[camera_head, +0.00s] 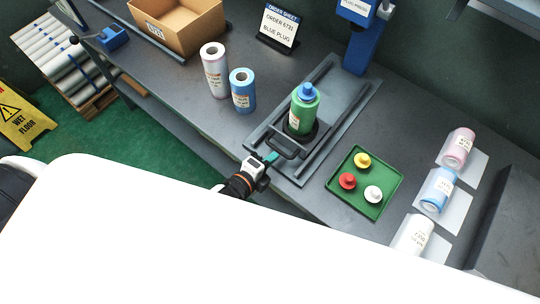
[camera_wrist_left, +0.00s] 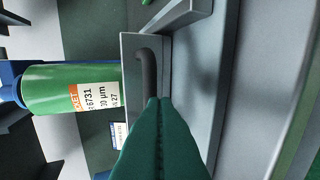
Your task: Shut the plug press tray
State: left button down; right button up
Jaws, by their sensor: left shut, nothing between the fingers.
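The plug press tray has a dark handle (camera_head: 284,152) on its front side and sits on a grey railed base (camera_head: 338,112). A green film roll (camera_head: 300,115) with a blue plug (camera_head: 307,90) in its top stands upright on the tray. The blue plug press (camera_head: 362,45) stands at the back end of the rails. My left gripper (camera_head: 271,158) is shut and empty, right at the handle. In the left wrist view its green fingertips (camera_wrist_left: 159,102) are close to the curved handle (camera_wrist_left: 148,68); I cannot tell whether they touch. My right gripper is not in view.
A green tray (camera_head: 364,199) with red, yellow and white plugs lies right of the base. White (camera_head: 214,70) and blue (camera_head: 242,90) rolls stand to the left. A cardboard box (camera_head: 180,28) and order sign (camera_head: 279,28) are behind. Several rolls lie at the right.

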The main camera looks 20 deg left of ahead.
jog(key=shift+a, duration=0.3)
pick_arm(q)
jog(key=shift+w, duration=0.1)
